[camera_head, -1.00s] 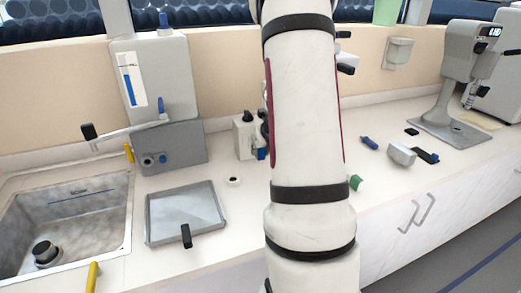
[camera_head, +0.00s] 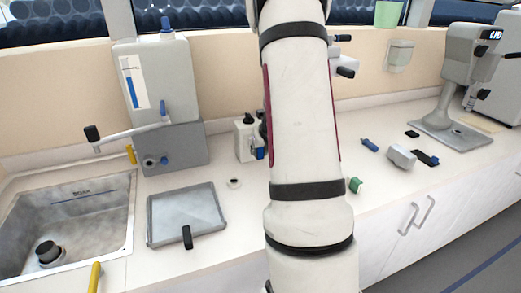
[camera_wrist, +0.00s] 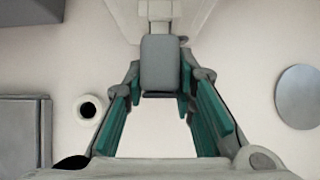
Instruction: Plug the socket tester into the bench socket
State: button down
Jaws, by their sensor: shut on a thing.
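My gripper (camera_wrist: 161,97) shows in the wrist view, its teal fingers closed on a grey rounded block (camera_wrist: 160,64), which looks like the socket tester. The block is held between the fingertips, in front of a pale fixture (camera_wrist: 200,18) at the top of the picture. I cannot tell whether the block touches that fixture, or whether the fixture is the bench socket. In the head view my arm hides the gripper and the block. A white box with black and blue parts (camera_head: 244,138) stands against the wall, partly behind my arm.
A grey tray (camera_head: 165,232) and a white ring with a dark hole (camera_head: 234,183) lie left of my arm, beside the sink (camera_head: 85,215). A grey disc (camera_wrist: 299,97) is at the right in the wrist view. A green piece (camera_head: 355,185) and small items lie right.

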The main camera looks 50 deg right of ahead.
jog(key=shift+w+d+p, duration=0.35)
jog(key=shift+w+p, duration=0.05)
jog(key=shift+w, duration=0.15)
jog(key=c, duration=1.2)
grip_release()
jog(key=shift+c, duration=0.2)
jog(key=shift+s+a+b, duration=0.5)
jog(key=shift+s+b, duration=0.05)
jog(key=shift+s, duration=0.3)
jog(key=shift+s+a+b, duration=0.55)
jog(key=shift+s, duration=0.3)
jog(key=shift+s+a+b, duration=0.5)
jog(key=shift+s+b, duration=0.05)
jog(key=shift+s, duration=0.3)
jog(key=o, duration=1)
jog(key=shift+o, duration=0.2)
